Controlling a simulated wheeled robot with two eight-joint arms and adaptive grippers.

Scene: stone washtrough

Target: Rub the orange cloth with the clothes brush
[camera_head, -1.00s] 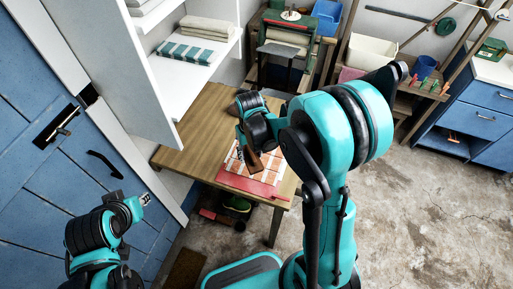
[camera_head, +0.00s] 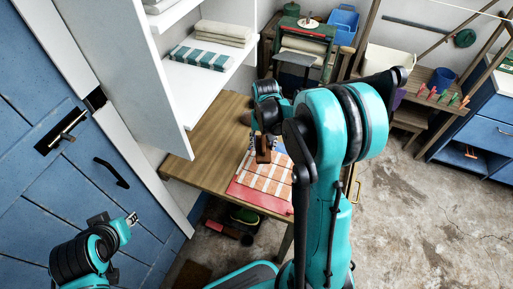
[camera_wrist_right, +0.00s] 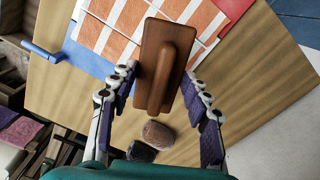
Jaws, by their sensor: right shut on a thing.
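The orange-and-white patterned cloth (camera_head: 266,178) lies flat on the wooden table. It also shows at the top of the right wrist view (camera_wrist_right: 128,18). The brown wooden clothes brush (camera_wrist_right: 166,58) is in my right gripper (camera_wrist_right: 163,98), its raised grip between the two fingers. In the head view the brush (camera_head: 263,150) is at the far edge of the cloth, with my right gripper (camera_head: 266,132) above it. Its bristles are hidden, so I cannot tell whether it touches the cloth. My left gripper (camera_head: 132,219) is away from the table at lower left, too small to read.
A red sheet (camera_head: 258,200) and a blue piece (camera_wrist_right: 88,60) lie around the cloth. A brown lump (camera_wrist_right: 157,134) and a dark one lie on the table (camera_head: 212,150) near my right gripper. A white shelf (camera_head: 205,78) with folded towels overhangs the table's left side.

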